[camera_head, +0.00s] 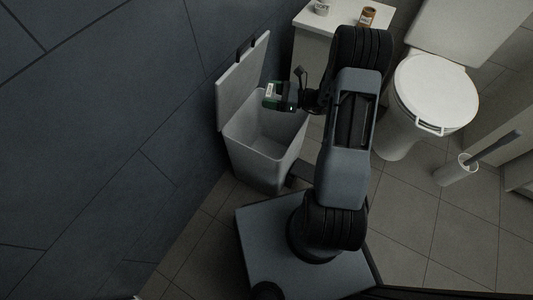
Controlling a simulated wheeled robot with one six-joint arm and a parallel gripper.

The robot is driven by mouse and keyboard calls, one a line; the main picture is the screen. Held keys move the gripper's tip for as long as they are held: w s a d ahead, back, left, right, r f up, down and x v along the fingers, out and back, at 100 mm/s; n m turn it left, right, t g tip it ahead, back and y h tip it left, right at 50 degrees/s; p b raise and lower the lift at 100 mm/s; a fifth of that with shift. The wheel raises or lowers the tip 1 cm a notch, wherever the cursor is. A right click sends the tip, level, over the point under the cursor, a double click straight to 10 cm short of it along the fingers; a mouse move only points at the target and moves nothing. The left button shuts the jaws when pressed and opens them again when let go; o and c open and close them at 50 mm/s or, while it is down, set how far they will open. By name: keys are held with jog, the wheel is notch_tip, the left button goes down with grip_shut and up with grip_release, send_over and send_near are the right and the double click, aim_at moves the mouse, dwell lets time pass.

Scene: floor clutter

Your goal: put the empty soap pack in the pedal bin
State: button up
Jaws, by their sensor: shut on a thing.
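The pedal bin (258,157) is a light grey, square-mouthed bin standing by the dark wall. Its lid (242,82) is raised and leans back to the left, and the part of the inside that shows looks empty. My gripper (285,97) is shut on the soap pack (271,95), a small green box with a pale label. The pack is over the back part of the bin's opening in this view, above the rim. The far fingertips are partly hidden by the pack and the dark gripper body.
A white cabinet (312,47) behind the bin bears a small white jar (322,7) and a brown bottle (367,16). A white toilet (432,92) and a toilet brush in its holder (455,170) stand to the right. Tiled floor is free at the lower right.

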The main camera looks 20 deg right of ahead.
jog(key=shift+f+b, duration=2.2)
jog(key=shift+f, duration=0.45)
jog(key=shift+r, duration=0.1)
jog(key=o, duration=0.9)
jog(key=p+v, duration=0.4)
jog(key=v, duration=0.9)
jog(key=shift+s+d, duration=0.2)
jog(key=shift+d, duration=0.15)
